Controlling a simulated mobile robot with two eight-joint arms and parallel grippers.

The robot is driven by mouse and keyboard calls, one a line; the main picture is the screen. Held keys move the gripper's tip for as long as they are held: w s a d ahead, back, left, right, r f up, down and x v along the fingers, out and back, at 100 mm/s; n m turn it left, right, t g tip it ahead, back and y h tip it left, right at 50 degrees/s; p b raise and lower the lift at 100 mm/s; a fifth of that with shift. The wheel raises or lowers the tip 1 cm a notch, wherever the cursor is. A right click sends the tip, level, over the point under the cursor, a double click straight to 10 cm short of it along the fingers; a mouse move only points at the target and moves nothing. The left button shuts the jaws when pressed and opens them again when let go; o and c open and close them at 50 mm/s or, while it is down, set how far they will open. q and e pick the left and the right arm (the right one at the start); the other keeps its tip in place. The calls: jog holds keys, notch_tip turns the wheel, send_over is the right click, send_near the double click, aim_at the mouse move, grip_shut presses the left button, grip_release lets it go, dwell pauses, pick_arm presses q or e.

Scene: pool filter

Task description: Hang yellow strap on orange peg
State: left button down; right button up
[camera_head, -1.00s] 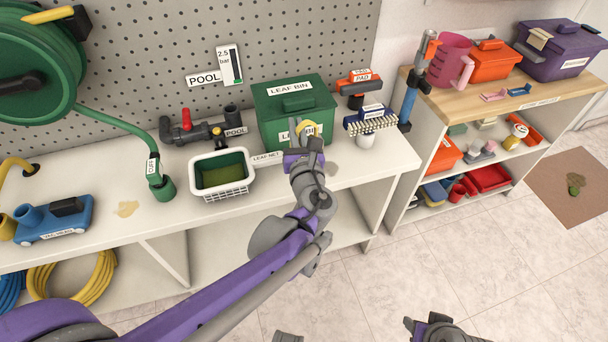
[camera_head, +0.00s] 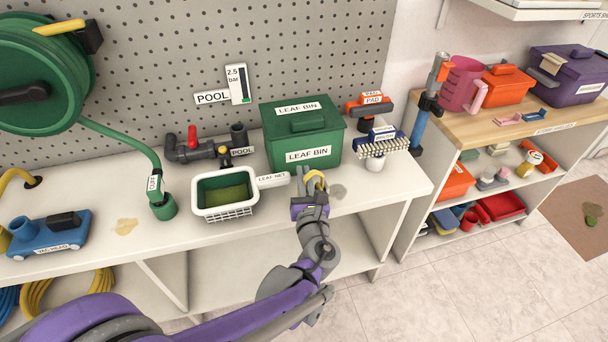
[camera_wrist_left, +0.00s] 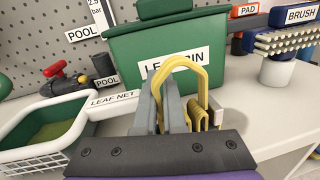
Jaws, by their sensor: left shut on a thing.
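The yellow strap (camera_head: 317,178) is a folded loop held in my left gripper (camera_head: 311,187), in front of the green leaf bin. In the left wrist view the strap (camera_wrist_left: 185,75) stands up as a loop between the grey fingers of the left gripper (camera_wrist_left: 172,112), with its folded ends hanging on the right. The fingers are shut on it. I cannot make out an orange peg in either view. My right gripper is out of view.
The leaf bin (camera_head: 302,137) stands close behind the gripper. The leaf net (camera_head: 224,211) is to its left, the brush (camera_head: 381,141) and orange pad (camera_head: 370,105) to its right. A blue post (camera_head: 421,125) stands beside the wooden-topped shelf (camera_head: 520,124).

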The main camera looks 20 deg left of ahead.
pick_arm(q)
jog(key=shift+f, duration=0.25)
jog(key=c, duration=1)
grip_release()
jog(key=shift+r, duration=0.1)
